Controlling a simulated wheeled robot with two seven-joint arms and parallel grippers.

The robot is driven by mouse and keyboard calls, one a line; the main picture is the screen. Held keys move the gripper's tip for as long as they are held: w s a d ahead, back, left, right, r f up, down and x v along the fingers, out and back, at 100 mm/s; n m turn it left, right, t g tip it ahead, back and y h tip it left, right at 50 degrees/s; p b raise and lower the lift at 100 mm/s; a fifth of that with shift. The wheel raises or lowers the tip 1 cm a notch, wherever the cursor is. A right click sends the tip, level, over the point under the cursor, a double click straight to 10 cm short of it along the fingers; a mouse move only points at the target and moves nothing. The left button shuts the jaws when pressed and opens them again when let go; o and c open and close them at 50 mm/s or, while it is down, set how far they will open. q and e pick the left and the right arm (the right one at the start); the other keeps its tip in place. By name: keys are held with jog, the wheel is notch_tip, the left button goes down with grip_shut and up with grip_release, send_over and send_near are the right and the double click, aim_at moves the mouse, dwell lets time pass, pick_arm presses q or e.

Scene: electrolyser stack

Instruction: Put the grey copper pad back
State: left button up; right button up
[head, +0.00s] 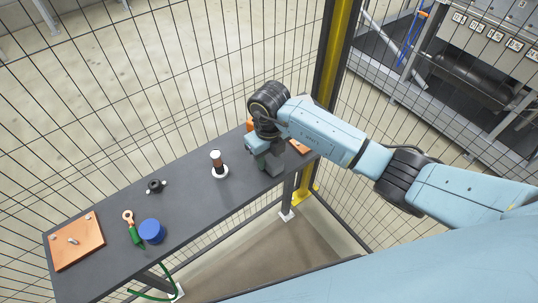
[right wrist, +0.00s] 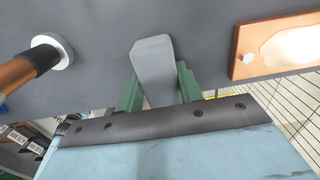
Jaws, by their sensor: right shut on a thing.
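The grey pad (right wrist: 153,68) is a small smooth block with a tapered end, between the green fingers of my right gripper (right wrist: 160,88) in the right wrist view. My right gripper (head: 266,161) is shut on it over the right end of the dark table (head: 190,205). I cannot tell whether the pad touches the table top. A copper plate (right wrist: 275,46) with a pale bolt head and a bright patch lies to the right of the pad in the wrist view. In the head view this plate (head: 300,147) is partly hidden by my gripper. My left gripper is out of view.
An upright copper-and-black post (head: 217,161) stands in a white ring near mid-table. A small black part (head: 155,186), a green-handled copper lug (head: 131,226), a blue cylinder (head: 152,231) and another copper plate (head: 76,245) lie further left. Mesh fencing and a yellow post (head: 339,55) stand behind.

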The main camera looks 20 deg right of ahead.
aim_at(269, 155)
jog(key=o, duration=0.5)
jog(key=shift+f, duration=0.2)
jog(key=o, duration=0.5)
jog(key=shift+r, duration=0.1)
jog(key=shift+c, duration=0.2)
jog(key=shift+r, duration=0.15)
jog(key=shift+w+r, duration=0.1)
jog(key=shift+r, duration=0.25)
notch_tip(269, 155, up, 11)
jog(key=b, duration=0.1)
jog(key=shift+r, duration=0.2)
